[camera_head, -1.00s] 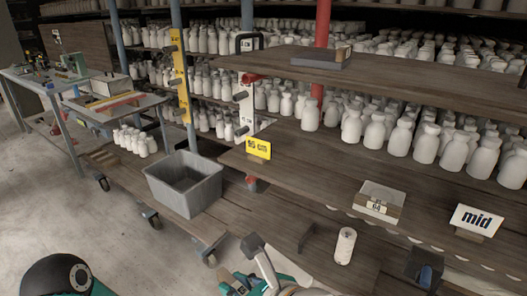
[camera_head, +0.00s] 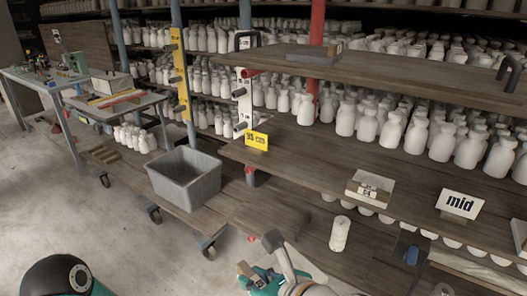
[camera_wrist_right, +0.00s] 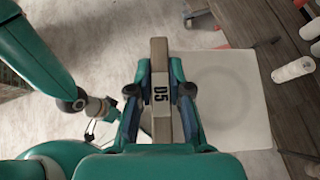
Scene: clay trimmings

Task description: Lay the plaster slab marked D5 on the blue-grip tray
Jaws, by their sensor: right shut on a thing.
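In the head view my right gripper (camera_head: 262,276) is at the bottom centre, in front of the shelves, with part of the slab (camera_head: 245,270) showing. A dark flat piece with a blue block (camera_head: 411,254) lies on the low boards at right; I cannot tell whether it is the blue-grip tray. My left gripper is not in view.
A pale square board (camera_wrist_right: 232,95) lies below my right gripper. A white cylinder (camera_head: 340,234) stands on the low boards. A grey bin (camera_head: 184,180) sits left.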

